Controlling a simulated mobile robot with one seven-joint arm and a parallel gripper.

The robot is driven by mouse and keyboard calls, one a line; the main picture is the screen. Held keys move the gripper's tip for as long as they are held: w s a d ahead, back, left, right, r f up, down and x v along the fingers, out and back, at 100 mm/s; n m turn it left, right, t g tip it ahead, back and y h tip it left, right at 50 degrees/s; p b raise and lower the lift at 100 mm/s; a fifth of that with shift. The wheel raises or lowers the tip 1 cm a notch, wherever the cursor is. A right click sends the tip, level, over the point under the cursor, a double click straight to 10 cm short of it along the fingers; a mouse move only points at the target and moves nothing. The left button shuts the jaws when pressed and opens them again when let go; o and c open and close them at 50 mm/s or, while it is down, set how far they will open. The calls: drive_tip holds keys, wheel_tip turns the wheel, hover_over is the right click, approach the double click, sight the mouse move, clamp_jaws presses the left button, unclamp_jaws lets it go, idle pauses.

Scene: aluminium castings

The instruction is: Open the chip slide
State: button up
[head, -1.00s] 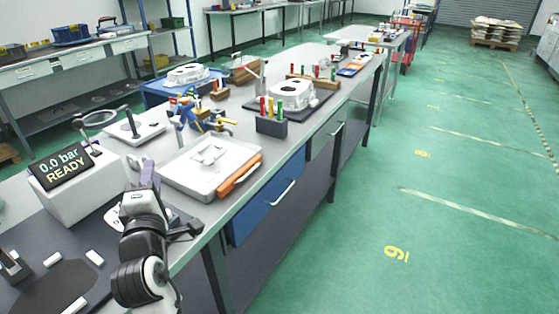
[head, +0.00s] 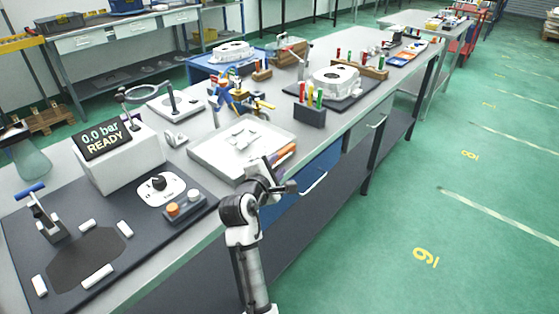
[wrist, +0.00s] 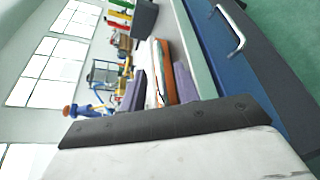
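The frames do not mark which part is the chip slide. My gripper (head: 268,164) is by the tray's front corner.
A display box (head: 125,160) reading 0.0 bar READY stands left on a dark mat (head: 150,235) with a knob and buttons. Behind the tray are blue clamps (head: 228,97) and a dark block of coloured-handled tools (head: 310,115). The green floor (head: 400,240) at right is clear.

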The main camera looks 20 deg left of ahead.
drive_tip(key=shift+x, duration=1.4)
drive_tip(key=shift+c, duration=0.4)
clamp_jaws()
